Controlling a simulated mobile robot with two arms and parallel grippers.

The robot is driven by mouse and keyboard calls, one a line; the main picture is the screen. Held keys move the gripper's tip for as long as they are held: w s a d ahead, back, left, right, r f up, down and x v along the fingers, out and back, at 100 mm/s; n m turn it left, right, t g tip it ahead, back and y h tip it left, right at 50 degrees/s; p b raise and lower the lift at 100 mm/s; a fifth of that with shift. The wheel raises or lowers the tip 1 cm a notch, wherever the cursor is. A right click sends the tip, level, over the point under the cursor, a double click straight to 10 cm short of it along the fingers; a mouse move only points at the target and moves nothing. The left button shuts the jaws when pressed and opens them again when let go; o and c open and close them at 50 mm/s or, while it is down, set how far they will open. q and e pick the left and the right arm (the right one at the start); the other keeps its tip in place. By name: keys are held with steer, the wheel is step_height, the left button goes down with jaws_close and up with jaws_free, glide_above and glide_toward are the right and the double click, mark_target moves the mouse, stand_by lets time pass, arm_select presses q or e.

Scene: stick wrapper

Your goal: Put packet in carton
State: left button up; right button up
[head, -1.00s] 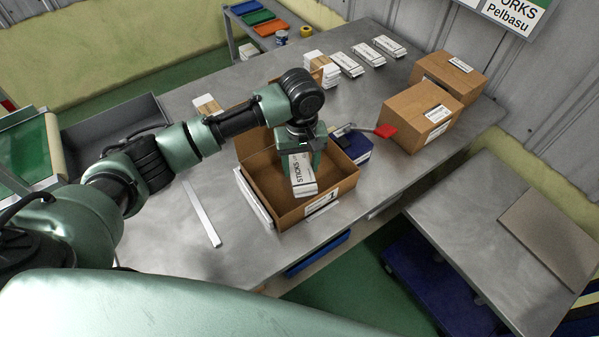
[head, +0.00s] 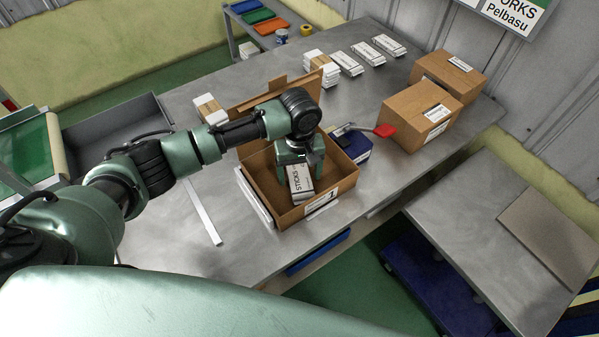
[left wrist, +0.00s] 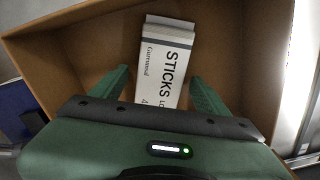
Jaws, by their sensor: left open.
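The white and grey packet (head: 300,187), printed STICKS, is inside the open brown carton (head: 345,190). In the left wrist view the packet (left wrist: 168,48) lies label up between the fingers of my left gripper (left wrist: 160,76), with a gap on each side, and the carton's brown walls (left wrist: 85,45) surround it. My left gripper (head: 300,172) is open and reaches down into the carton in the head view. The packet's near end is hidden behind the gripper body in the left wrist view. My right gripper is in neither view.
A blue box with a red-handled tool (head: 384,131) stands right of the carton. Two closed cartons (head: 420,112) stand further right. Several white packets (head: 362,54) lie at the back. A metal bar (head: 205,215) lies left, with bare table around it.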

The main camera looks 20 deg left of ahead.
mark_target(300, 177)
arm_select(q)
step_height(300, 177, up, 12)
stand_by(0.6)
steer(key=shift+r, duration=0.15)
